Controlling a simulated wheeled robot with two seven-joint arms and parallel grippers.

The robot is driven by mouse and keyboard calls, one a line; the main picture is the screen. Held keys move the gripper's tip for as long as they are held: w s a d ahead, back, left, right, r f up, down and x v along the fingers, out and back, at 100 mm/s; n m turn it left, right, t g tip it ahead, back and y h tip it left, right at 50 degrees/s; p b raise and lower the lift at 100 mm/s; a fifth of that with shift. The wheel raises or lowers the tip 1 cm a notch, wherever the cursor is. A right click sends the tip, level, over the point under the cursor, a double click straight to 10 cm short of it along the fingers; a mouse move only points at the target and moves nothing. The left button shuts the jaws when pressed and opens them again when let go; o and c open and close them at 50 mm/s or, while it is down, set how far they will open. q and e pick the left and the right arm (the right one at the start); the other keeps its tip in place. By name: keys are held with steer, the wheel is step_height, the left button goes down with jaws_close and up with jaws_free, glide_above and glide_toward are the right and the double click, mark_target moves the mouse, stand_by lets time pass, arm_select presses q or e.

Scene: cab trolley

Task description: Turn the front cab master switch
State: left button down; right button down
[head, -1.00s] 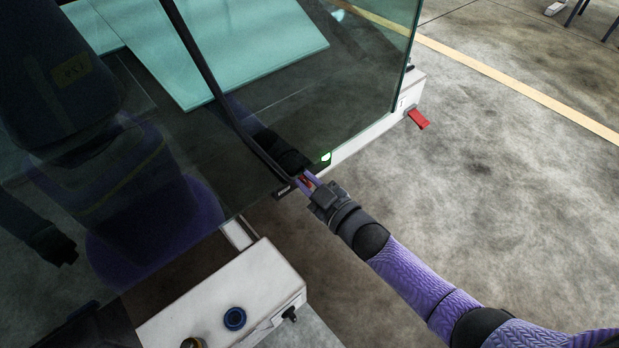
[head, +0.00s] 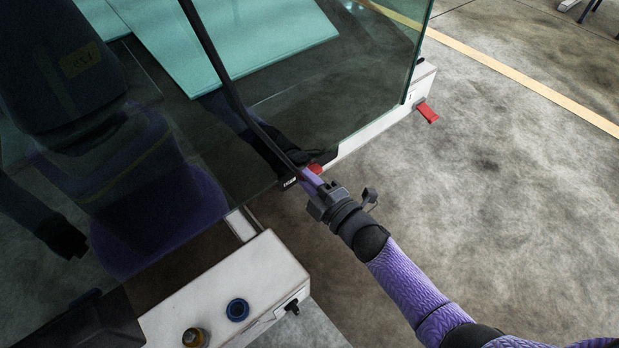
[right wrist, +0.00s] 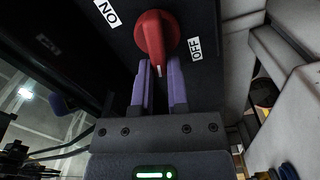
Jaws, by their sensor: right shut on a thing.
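The red rotary switch knob (right wrist: 157,38) sits on a dark panel in the right wrist view, between a label (right wrist: 107,13) that reads as "NO" and an "OFF" label (right wrist: 195,48). A white mark on the knob points down towards my gripper. In the head view the red knob (head: 314,168) shows at the lower edge of the glass. My right gripper (right wrist: 159,80) is shut on the knob's lower end, with one purple finger on each side. It also shows in the head view (head: 309,178). My left gripper is not in view.
A second red handle (head: 427,112) sticks out from the white frame farther right. A white box (head: 260,275) with a blue ring (head: 237,310) and a black knob (head: 292,308) stands below. Dark reflective glass (head: 330,90) fills the left.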

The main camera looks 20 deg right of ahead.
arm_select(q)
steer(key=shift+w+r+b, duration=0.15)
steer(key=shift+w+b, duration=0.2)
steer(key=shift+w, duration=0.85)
arm_select(e)
steer(key=shift+f+n, duration=0.2)
steer(key=shift+n, duration=0.5)
steer(key=shift+f+n, duration=0.15)
steer(key=shift+n, duration=0.55)
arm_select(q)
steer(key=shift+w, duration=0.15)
arm_select(e)
steer(key=shift+s, duration=0.1)
steer(key=c, duration=0.6)
jaws_free()
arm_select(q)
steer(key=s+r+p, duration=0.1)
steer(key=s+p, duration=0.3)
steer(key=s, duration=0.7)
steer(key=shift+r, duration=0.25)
arm_select(e)
steer(key=v, duration=1)
steer(key=shift+r, duration=0.1)
